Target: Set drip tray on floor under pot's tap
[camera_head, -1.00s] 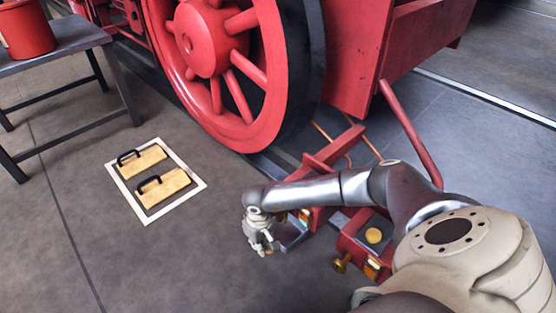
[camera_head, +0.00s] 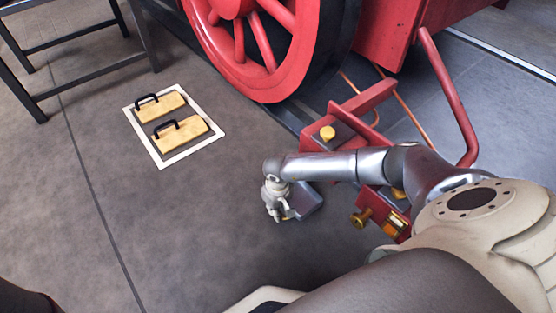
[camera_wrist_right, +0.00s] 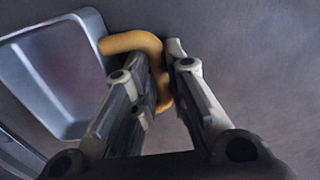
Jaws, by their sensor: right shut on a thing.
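The drip tray is a grey metal pan (camera_head: 308,202) with an orange handle (camera_wrist_right: 133,42). My right gripper (camera_head: 276,212) is shut on this handle, and the tray juts out to its right in the head view. In the right wrist view the tray (camera_wrist_right: 62,72) is at the upper left and the jaws (camera_wrist_right: 167,75) close around the handle. A brass tap-like fitting (camera_head: 360,218) sits on a red part right of the tray, partly hidden by my arm. I cannot tell a pot there. My left gripper is not in view.
The red locomotive wheel (camera_head: 270,60) and red beams (camera_head: 360,105) stand behind my right arm. A white-edged floor frame (camera_head: 216,134) with two black-handled wooden blocks (camera_head: 180,133) lies to the left. A dark bench (camera_head: 70,88) stands upper left. Grey floor left of the gripper is clear.

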